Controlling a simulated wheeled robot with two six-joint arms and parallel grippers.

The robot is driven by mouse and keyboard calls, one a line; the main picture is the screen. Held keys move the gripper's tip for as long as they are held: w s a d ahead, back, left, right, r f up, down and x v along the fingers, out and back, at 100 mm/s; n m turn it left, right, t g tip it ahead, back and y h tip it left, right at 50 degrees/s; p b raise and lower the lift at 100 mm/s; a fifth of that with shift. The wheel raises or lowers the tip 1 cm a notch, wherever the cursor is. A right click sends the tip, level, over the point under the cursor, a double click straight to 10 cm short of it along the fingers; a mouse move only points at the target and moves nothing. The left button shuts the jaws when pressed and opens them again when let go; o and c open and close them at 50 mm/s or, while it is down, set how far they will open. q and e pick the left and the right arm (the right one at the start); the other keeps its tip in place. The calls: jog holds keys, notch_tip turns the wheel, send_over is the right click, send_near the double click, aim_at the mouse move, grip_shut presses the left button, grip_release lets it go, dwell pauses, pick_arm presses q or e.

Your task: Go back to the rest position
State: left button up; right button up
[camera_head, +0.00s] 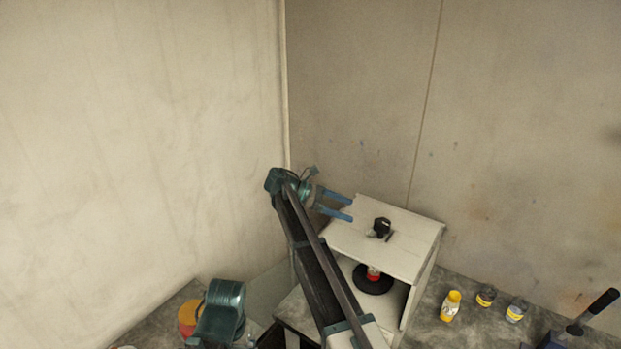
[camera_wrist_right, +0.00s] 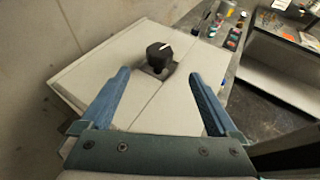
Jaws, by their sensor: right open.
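My right gripper (camera_head: 350,208) is raised at the left side of a pale box-shaped booth (camera_head: 345,236). Its two blue fingers are spread apart and empty. In the right wrist view the open gripper (camera_wrist_right: 160,75) faces the booth's top panel (camera_wrist_right: 100,75), with a black knob-like part (camera_wrist_right: 158,56) showing between and beyond the fingertips. The same black part (camera_head: 381,227) sits on the booth's top in the head view. I cannot tell how far the fingers are from it. My left gripper is not in view.
Inside the booth, a black round turntable (camera_head: 367,284) bears a small red and white item (camera_head: 373,272). Yellow (camera_head: 450,306) and grey-yellow bottles (camera_head: 486,296) stand on the bench at right, near a black-handled tool (camera_head: 594,311). Walls close off the back and left.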

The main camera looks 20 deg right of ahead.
aim_at(380, 222)
jog(key=b+x, duration=0.4)
jog(key=x, duration=0.8)
jog(key=shift+b, duration=0.3)
jog(key=shift+s+d+f, duration=0.2)
jog(key=shift+s+d, duration=0.05)
jog(key=shift+d, duration=0.35)
